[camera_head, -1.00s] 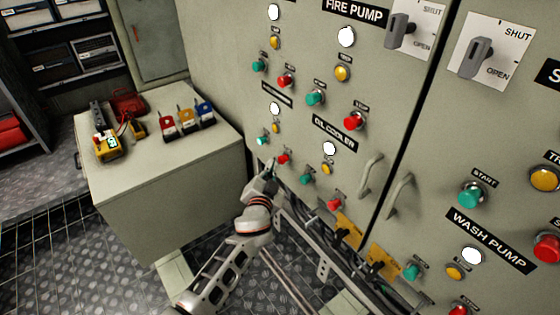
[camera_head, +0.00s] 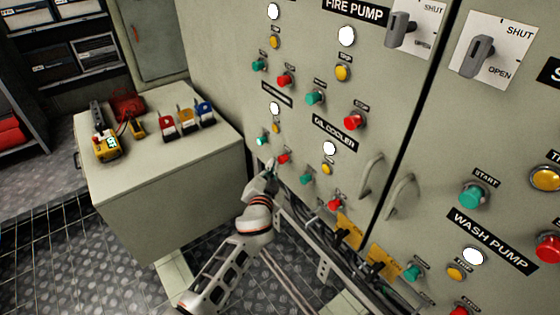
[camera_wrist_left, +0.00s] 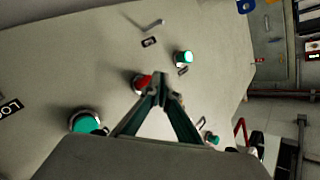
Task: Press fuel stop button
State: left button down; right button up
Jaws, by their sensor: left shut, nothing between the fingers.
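A red button (camera_head: 283,158) sits low on the grey panel, below a small black label (camera_head: 277,95) too small to read. A lit green button (camera_head: 262,141) is up and left of it. My left gripper (camera_head: 271,164) is shut and empty, with its tips close to the panel beside the red button. In the left wrist view the shut fingertips (camera_wrist_left: 161,92) partly cover the red button (camera_wrist_left: 142,83), and the lit green button (camera_wrist_left: 184,58) is clear of them. I cannot tell whether the tips touch the red button. My right gripper is not in view.
More buttons surround this spot, including a green one (camera_head: 306,178) and a red one (camera_head: 334,203) to the right. Door handles (camera_head: 371,173) stick out from the panel. A grey cabinet (camera_head: 165,200) with tools and padlocks on top stands at the left.

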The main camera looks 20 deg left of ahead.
pick_arm(q)
jog(key=shift+w+d, duration=0.1)
jog(key=shift+w, duration=0.1)
jog(key=shift+w+d+f+b, duration=0.1)
jog(key=shift+w+d+b, duration=0.25)
jog(key=shift+w+b, duration=0.05)
dwell(1.1)
jog(key=shift+s+a, duration=0.1)
jog(key=shift+s+a+p, duration=0.3)
jog(key=shift+s+a, duration=0.15)
jog(key=shift+s, duration=0.2)
